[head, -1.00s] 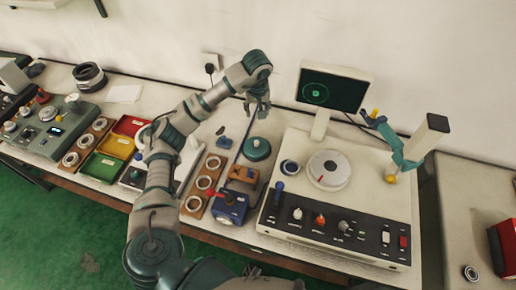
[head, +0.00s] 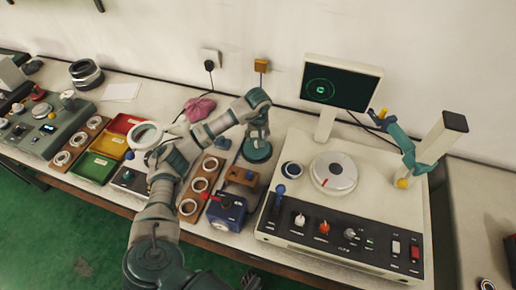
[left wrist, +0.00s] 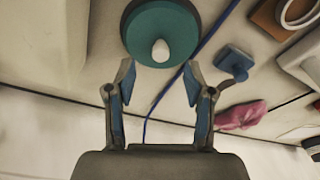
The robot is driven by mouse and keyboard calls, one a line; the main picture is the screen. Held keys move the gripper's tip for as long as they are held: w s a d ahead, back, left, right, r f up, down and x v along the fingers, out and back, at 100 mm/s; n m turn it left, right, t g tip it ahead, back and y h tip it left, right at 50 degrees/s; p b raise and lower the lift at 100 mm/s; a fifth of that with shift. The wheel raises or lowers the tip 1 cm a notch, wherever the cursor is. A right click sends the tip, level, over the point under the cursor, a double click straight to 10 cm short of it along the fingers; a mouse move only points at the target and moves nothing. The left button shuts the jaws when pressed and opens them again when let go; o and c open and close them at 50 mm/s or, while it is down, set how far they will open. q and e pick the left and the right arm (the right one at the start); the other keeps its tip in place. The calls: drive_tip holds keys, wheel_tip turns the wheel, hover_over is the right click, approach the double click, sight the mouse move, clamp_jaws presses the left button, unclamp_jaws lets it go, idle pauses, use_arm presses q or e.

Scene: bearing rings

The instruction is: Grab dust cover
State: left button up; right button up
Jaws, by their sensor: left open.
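The dust cover looks to be the round teal dome (head: 257,152) with a pale knob on top, standing on the bench left of the big white machine. The left wrist view shows the dome (left wrist: 150,25) and its white knob (left wrist: 160,50) just beyond the fingertips. My left gripper (head: 257,134) is over the dome in the head view and partly hides its knob. In the left wrist view my left gripper (left wrist: 158,78) is open and empty, its fingers apart on either side of the knob's line. Contact with the dome does not show.
The white machine (head: 385,205) with a turntable and a screen (head: 340,85) stands close on the right. A blue device (head: 224,212) and a ring rack (head: 200,185) lie in front. A pink cloth (head: 200,108) and a blue cable (left wrist: 205,40) are near the dome.

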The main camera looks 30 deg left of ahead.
use_arm(q)
drive_tip(key=f, duration=0.2)
drive_tip(key=shift+w+a+f, duration=0.2)
drive_tip(key=shift+a+f, duration=0.1)
drive_tip(key=shift+a, duration=0.1)
drive_tip(key=f, duration=0.1)
drive_tip(key=w+f, duration=0.1)
drive_tip(key=f, duration=0.2)
drive_tip(key=shift+w+a+f, duration=0.15)
drive_tip(key=shift+a+f, duration=0.1)
drive_tip(key=shift+a, duration=0.1)
clamp_jaws()
